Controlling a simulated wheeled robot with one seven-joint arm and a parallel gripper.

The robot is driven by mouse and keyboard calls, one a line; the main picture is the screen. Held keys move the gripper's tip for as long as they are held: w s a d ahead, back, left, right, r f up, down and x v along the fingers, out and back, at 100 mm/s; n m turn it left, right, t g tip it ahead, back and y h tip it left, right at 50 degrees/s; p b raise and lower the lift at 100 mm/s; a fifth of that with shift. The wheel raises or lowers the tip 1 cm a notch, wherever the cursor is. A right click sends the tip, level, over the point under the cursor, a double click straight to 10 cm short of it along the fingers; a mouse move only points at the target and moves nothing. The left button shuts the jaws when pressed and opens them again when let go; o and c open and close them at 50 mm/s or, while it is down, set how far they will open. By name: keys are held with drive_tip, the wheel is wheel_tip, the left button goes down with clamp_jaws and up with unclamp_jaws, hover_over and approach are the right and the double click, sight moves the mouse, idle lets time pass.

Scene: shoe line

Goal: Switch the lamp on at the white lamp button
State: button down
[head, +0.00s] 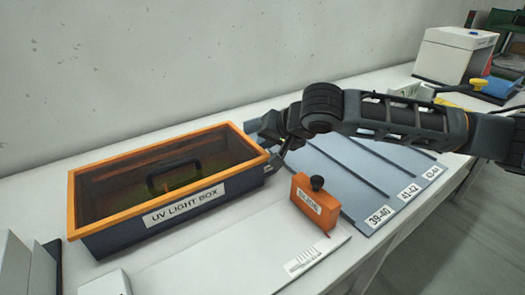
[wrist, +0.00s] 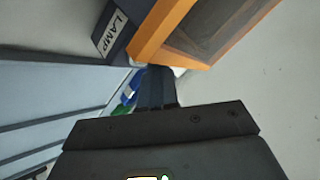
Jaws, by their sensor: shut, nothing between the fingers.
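The UV light box (head: 120,240) is a dark blue box with an orange rim, left of centre on the bench. In the wrist view its orange rim (wrist: 165,28) and a corner marked LAMP (wrist: 112,30) are close in front of my gripper. My gripper (head: 284,150) is shut and empty at the right end of the box. Its closed fingers (wrist: 157,78) point at the box corner by the LAMP label. The white lamp button is not clearly seen. My fingers and arm hide that area, and I cannot tell whether they touch it.
An orange guide block (head: 313,205) with a black knob stands just right of the box. Behind it lies a grey-blue sloped rack (head: 375,190) with size labels. A white box (head: 452,55) and a blue item (head: 477,84) are at the far right. The bench front is mostly clear.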

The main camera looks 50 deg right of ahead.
drive_tip(key=shift+f, duration=0.4)
drive_tip(key=shift+r, duration=0.5)
drive_tip(key=shift+r+p, duration=2.45)
drive_tip(key=shift+r, duration=0.55)
